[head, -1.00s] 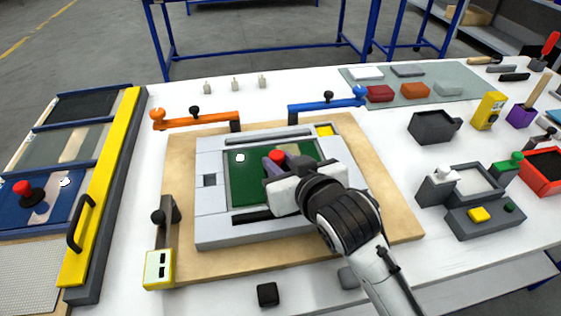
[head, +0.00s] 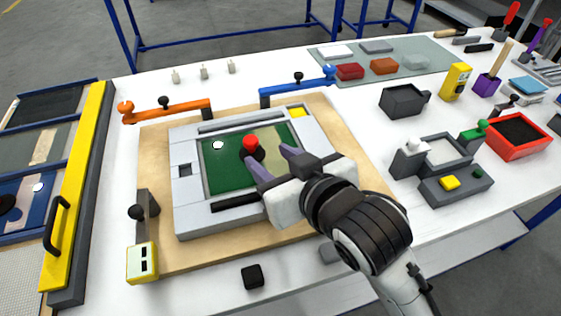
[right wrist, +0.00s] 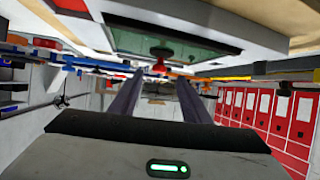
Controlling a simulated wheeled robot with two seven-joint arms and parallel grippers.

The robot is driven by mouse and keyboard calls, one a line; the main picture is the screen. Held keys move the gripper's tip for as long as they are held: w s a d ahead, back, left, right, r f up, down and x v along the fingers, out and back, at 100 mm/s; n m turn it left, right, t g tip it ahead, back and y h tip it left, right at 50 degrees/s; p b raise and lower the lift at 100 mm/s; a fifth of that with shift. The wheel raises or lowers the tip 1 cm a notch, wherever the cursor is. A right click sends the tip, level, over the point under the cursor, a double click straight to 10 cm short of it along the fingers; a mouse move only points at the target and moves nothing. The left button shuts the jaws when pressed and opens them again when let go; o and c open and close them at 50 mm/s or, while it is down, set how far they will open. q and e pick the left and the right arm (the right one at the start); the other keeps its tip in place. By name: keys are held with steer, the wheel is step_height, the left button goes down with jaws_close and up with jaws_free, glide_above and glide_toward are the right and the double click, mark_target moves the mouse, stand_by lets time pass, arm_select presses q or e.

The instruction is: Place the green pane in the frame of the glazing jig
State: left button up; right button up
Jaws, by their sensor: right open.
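The green pane (head: 225,178) lies flat inside the pale grey frame of the glazing jig (head: 190,207), and it looks level with the opening. Its right part looks olive. A black sucker with a red knob (head: 250,141) stands upright on the pane. My right gripper (head: 267,158) is open, with its two purple-grey fingers just in front of and beside the knob. In the right wrist view the red knob (right wrist: 160,66) shows beyond the open fingers, apparently clear of them, and the pane (right wrist: 185,45) lies behind it. My left gripper is not in view.
An orange clamp (head: 170,111) and a blue clamp (head: 295,89) stand at the jig's back edge. A yellow-tipped lever (head: 142,262) stands at its left. A yellow rail with a handle (head: 78,180) borders the left rack. A red bin (head: 519,137) stands at right.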

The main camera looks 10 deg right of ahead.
steer(key=v, duration=0.3)
steer(key=shift+s, duration=0.15)
steer(key=shift+d, duration=0.1)
